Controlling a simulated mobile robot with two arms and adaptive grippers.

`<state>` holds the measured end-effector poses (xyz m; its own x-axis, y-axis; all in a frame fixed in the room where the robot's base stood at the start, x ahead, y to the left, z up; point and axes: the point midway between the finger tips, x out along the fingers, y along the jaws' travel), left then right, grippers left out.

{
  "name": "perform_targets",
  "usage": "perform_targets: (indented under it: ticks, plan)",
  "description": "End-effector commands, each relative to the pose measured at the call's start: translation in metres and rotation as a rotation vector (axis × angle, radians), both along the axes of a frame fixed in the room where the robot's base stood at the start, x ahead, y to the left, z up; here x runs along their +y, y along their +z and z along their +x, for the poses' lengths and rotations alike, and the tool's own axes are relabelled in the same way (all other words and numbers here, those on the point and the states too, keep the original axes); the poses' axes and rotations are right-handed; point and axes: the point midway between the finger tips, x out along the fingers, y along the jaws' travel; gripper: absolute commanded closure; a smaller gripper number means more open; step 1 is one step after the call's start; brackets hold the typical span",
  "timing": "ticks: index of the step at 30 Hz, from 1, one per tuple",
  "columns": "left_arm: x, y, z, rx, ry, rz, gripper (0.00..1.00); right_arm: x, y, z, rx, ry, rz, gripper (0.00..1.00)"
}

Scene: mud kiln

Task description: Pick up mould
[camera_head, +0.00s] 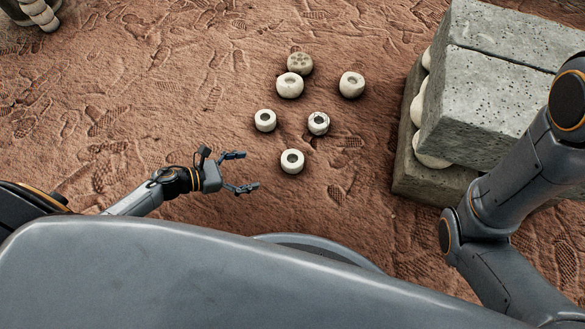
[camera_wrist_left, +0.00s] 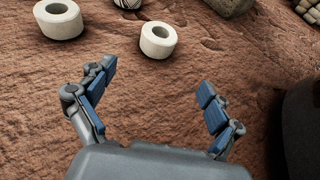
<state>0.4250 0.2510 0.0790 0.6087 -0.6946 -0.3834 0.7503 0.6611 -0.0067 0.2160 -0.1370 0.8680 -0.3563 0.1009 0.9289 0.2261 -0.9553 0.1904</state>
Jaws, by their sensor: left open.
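Several small round pieces with holes lie on the ground ahead of me; I cannot tell for certain which is the mould. The nearest is a white ring (camera_head: 292,161), also in the left wrist view (camera_wrist_left: 158,40). Behind it are a second white ring (camera_head: 265,120) and a dark-marked ring (camera_head: 318,123). Farther back are a cream piece (camera_head: 290,85), another cream piece (camera_head: 351,84) and a tan piece with several holes (camera_head: 300,64). My left gripper (camera_head: 248,171) is open and empty, left of the nearest ring and apart from it. My right gripper is out of view.
A stack of grey stone blocks (camera_head: 490,95) with pale rounded pieces between them stands at the right, beside my right arm. Pale stacked pieces (camera_head: 40,12) sit at the far top left. The reddish, footprinted ground (camera_head: 130,100) between is mostly clear.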

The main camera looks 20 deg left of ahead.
Motion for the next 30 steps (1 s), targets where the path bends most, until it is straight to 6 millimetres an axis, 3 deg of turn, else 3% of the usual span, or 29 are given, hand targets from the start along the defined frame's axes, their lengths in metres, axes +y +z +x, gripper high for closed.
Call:
perform_targets:
  ticks: [12,18,25,30]
  plan:
    - [-0.050,-0.029,0.045,-0.009,-0.007,0.004,0.09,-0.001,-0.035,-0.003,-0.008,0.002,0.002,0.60]
    - [-0.059,-0.034,0.053,-0.006,-0.005,0.004,0.09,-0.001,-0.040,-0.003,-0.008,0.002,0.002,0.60]
    - [-0.079,-0.050,0.075,-0.009,-0.007,0.004,0.09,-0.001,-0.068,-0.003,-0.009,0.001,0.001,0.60]
    - [-0.091,-0.053,0.085,-0.007,-0.006,0.003,0.09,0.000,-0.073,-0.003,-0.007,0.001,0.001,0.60]
